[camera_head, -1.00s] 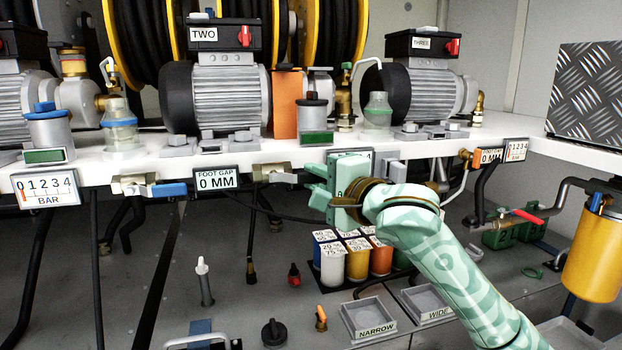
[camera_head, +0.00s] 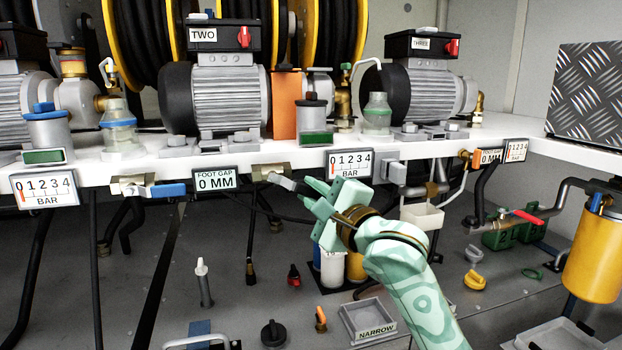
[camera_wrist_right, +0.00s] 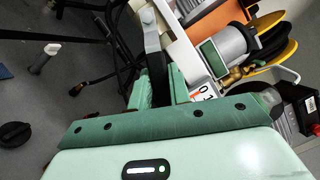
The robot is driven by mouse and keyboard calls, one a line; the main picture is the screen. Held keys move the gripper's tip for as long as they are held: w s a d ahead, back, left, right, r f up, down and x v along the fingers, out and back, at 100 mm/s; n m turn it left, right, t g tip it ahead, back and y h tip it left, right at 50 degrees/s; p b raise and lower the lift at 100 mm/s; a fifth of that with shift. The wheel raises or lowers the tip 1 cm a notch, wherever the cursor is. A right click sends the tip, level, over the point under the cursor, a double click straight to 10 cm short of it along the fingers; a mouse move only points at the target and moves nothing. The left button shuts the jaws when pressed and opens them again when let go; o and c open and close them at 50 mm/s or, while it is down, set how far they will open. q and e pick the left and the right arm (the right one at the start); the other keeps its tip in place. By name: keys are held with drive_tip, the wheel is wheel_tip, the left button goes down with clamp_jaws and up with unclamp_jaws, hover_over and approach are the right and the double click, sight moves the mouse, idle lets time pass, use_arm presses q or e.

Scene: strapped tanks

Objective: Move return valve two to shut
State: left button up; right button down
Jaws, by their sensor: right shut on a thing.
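A brass valve (camera_head: 270,170) hangs under the white shelf below pump TWO, right of the FOOT GAP display. Its grey lever (camera_head: 284,182) points right and slightly down. My right gripper (camera_head: 306,195) is shut on the lever's free end. In the right wrist view the dark lever grip (camera_wrist_right: 155,62) runs between the two green fingers (camera_wrist_right: 158,88). The fingers hide the end of the lever. No label on this valve can be read. My left gripper is not in view.
A blue-handled valve (camera_head: 160,190) sits further left under the shelf. A bar gauge (camera_head: 349,163) is just above my right gripper. A white cup (camera_head: 421,215) hangs to its right. Cans (camera_head: 332,268) and a NARROW tray (camera_head: 368,320) stand below.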

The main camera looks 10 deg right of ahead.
drive_tip(key=shift+a+f+m+t+h, duration=0.15)
drive_tip(key=shift+a+f+m+t, duration=0.2)
drive_tip(key=shift+m, duration=0.4)
drive_tip(key=shift+a+f+m+t+h, duration=0.2)
drive_tip(key=shift+f+m, duration=0.25)
drive_tip(key=shift+m, duration=0.3)
drive_tip(key=shift+d, duration=0.1)
drive_tip(key=shift+p, duration=0.3)
drive_tip(key=shift+a+f+m+t+h+p, duration=0.3)
drive_tip(key=shift+a+f+m+t+p, duration=0.1)
drive_tip(key=shift+m, duration=0.7)
drive_tip(key=shift+a+f+m+t+h+p, duration=0.25)
drive_tip(key=shift+a+f+m, duration=0.1)
drive_tip(key=shift+m, duration=0.75)
drive_tip(key=shift+s+a, duration=0.1)
drive_tip(key=shift+a, duration=0.1)
drive_tip(key=c, duration=1.2)
unclamp_jaws()
drive_tip(key=shift+m, duration=0.3)
drive_tip(key=shift+s+f, duration=0.1)
